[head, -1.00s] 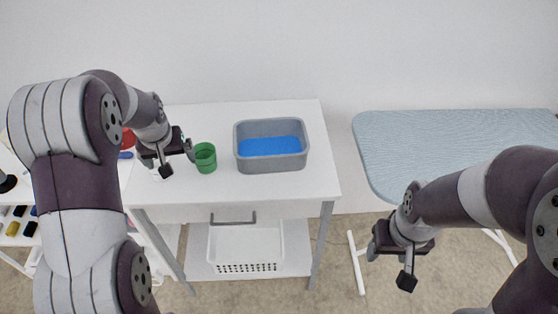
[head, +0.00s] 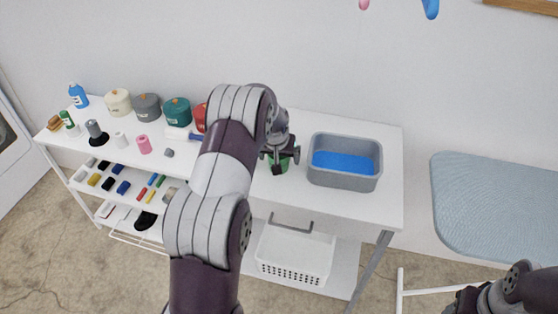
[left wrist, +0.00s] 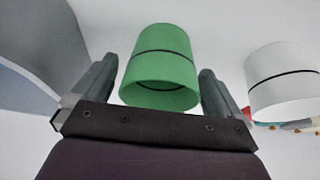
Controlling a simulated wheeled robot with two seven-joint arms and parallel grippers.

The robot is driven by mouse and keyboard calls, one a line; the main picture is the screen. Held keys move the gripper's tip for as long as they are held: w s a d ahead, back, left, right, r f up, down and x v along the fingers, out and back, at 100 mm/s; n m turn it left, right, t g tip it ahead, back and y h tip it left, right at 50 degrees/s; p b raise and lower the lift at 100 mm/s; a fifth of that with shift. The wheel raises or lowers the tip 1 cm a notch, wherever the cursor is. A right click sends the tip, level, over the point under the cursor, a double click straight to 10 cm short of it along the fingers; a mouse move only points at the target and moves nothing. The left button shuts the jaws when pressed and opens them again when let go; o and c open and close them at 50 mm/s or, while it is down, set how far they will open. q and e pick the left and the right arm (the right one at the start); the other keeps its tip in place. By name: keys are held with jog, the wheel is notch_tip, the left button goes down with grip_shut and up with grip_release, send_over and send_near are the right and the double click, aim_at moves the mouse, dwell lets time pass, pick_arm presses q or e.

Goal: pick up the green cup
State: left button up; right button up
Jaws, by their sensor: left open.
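The green cup (head: 279,166) stands on the white table (head: 385,205), left of the grey bin, partly hidden by my left gripper (head: 281,153). In the left wrist view the green cup (left wrist: 160,68) with a dark band lies between the two spread fingers of my left gripper (left wrist: 157,85). A gap shows on each side of the cup, so the gripper is open and not clamped on it. My right gripper (head: 468,300) is at the lower right edge of the head view, cut off, its jaws unclear.
A grey bin (head: 345,181) with a blue inside stands right of the cup. A white cup (left wrist: 284,82) is beside the green one in the left wrist view. Several lidded pots, including a teal one (head: 177,111), stand to the left. An ironing board (head: 500,205) is at right.

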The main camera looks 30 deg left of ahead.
pick_arm(q)
jog(key=c, duration=1.1)
jog(key=shift+r, duration=0.15)
